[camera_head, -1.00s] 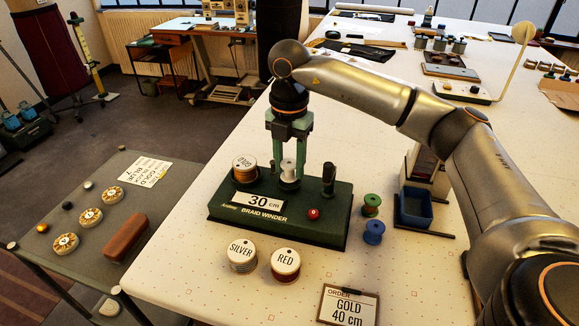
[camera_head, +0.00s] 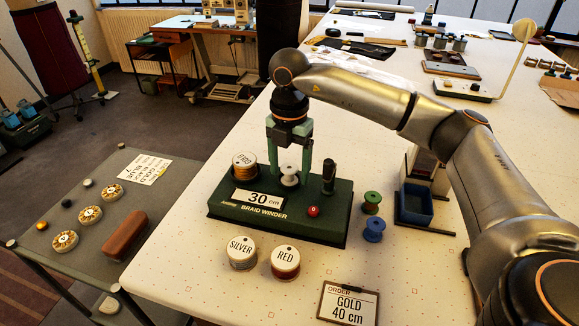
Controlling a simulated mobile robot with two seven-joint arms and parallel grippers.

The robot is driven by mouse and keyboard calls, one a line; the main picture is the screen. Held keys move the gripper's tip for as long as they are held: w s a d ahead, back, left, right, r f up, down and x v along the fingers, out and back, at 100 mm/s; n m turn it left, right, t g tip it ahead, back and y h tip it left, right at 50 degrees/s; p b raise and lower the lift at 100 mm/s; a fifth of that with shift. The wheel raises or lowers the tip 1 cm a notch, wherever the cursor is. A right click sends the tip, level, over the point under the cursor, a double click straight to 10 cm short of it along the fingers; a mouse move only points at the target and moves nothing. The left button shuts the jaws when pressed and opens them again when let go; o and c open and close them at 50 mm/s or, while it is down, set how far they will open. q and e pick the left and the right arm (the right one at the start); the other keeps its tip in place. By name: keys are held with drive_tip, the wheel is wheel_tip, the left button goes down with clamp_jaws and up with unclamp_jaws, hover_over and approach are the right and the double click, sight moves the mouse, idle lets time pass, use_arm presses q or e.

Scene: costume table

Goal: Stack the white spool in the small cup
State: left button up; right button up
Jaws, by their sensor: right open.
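The white spool (camera_head: 289,177) stands upright on the top of the green braid winder (camera_head: 330,222), between the gold spool and a dark upright knob. My right gripper (camera_head: 290,172) points straight down over it. Its green fingers are open, one on each side of the white spool, with a gap visible around it. I see nothing clearly recognisable as a small cup; the only small open container near is a blue open-topped bin (camera_head: 414,214) to the right of the winder. My left gripper is not in view.
The gold spool (camera_head: 244,170) sits close left of my fingers, and the black knob (camera_head: 328,178) close right. Green (camera_head: 372,202) and blue (camera_head: 374,230) spools stand right of the winder. Silver (camera_head: 241,252) and red (camera_head: 285,262) spools and an order card (camera_head: 348,303) lie in front.

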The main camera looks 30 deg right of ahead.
sight(290, 167)
wheel_tip(290, 167, up, 13)
drive_tip(key=p, duration=0.1)
idle(0.4)
drive_tip(key=shift+f, duration=0.15)
idle(0.4)
